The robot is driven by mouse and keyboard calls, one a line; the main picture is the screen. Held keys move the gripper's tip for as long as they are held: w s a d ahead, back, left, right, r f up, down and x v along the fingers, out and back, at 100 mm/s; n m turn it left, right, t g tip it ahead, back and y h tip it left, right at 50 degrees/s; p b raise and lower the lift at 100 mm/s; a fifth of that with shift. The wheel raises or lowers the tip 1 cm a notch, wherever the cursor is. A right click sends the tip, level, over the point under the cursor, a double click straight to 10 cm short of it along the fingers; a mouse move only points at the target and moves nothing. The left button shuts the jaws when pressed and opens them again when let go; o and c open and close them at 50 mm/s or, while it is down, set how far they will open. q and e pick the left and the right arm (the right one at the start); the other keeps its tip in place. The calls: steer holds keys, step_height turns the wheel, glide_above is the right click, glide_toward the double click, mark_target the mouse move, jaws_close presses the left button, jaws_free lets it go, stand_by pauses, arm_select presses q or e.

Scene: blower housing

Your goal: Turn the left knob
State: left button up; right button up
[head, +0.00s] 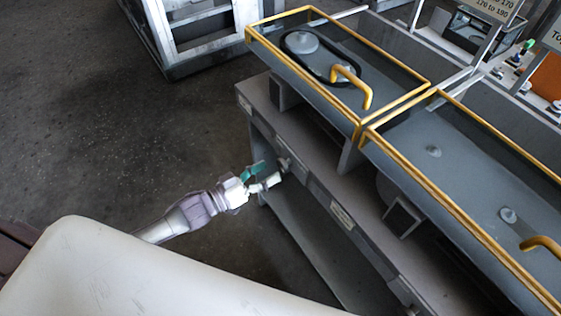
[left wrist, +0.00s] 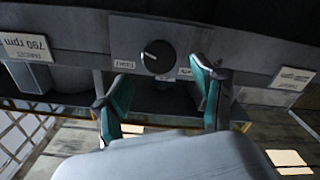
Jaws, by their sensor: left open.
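The left knob is a dark round dial with a pale mark in the left wrist view (left wrist: 158,57), set in the grey front rail. It is small and partly hidden in the head view (head: 284,165), at the rail's left part. My left gripper (head: 264,179) is close in front of it. In the left wrist view, my left gripper (left wrist: 160,84) is open, with its green-padded fingers apart on either side of the knob's line. Nothing is between them. I cannot tell whether a finger touches the knob. My right gripper is not in view.
The grey blower housing has yellow-edged top panels (head: 400,190) and a yellow handle (head: 355,85) above the rail. Small labels flank the knob, and a 780 rpm plate (left wrist: 25,48) is at the left. A metal frame (head: 195,30) stands behind. The dark floor at left is clear.

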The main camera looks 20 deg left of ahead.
mark_target(281, 166)
arm_select(q)
steer(key=x, duration=0.5)
steer(key=shift+s, duration=0.1)
steer(key=c, duration=1.1)
steer(key=shift+c, duration=0.2)
steer(key=shift+m, duration=0.4)
steer(key=m, duration=0.4)
steer(key=shift+s+m, duration=0.1)
steer(key=shift+m, duration=0.2)
steer(key=m+b, duration=0.1)
steer(key=m, duration=0.5)
steer(key=shift+d+f, duration=0.1)
steer(key=shift+d, duration=0.05)
steer(key=shift+m, duration=0.3)
